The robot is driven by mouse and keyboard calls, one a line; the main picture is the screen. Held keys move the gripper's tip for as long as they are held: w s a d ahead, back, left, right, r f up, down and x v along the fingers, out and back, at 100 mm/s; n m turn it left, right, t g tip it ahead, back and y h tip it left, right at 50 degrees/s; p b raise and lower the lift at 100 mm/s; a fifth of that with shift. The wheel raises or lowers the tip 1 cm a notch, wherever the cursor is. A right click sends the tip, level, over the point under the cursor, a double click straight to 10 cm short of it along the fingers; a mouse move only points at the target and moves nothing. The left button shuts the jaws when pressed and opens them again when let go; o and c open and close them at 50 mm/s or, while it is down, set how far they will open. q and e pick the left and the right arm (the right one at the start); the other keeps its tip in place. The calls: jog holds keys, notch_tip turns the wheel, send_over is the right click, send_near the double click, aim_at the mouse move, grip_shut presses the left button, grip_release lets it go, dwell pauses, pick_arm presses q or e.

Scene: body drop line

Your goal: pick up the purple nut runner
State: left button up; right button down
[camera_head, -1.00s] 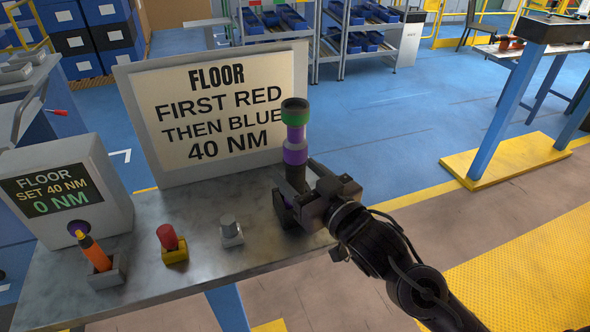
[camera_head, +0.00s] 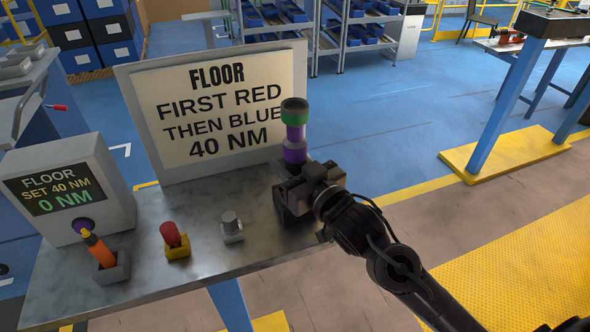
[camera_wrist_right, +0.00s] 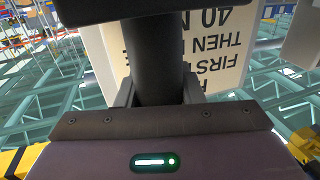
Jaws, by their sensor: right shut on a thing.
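In the right wrist view the dark shaft of the nut runner (camera_wrist_right: 153,65) stands between the fingers of my right gripper (camera_wrist_right: 155,95). My left gripper is not in view.
On the table (camera_head: 190,265) stand an orange tool in a grey holder (camera_head: 112,272), a red piece on a yellow block (camera_head: 174,240) and a grey knob (camera_head: 231,226). A grey display box (camera_head: 70,190) and a sign board (camera_head: 220,105) stand behind them.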

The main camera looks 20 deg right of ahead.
aim_at(289, 120)
jog(key=shift+w+r, duration=0.1)
jog(key=shift+r, duration=0.05)
jog(key=shift+r, duration=0.15)
notch_tip(289, 120, up, 9)
jog(key=shift+r, duration=0.1)
notch_tip(289, 120, up, 10)
jog(key=p, duration=0.4)
jog(key=shift+r, duration=0.25)
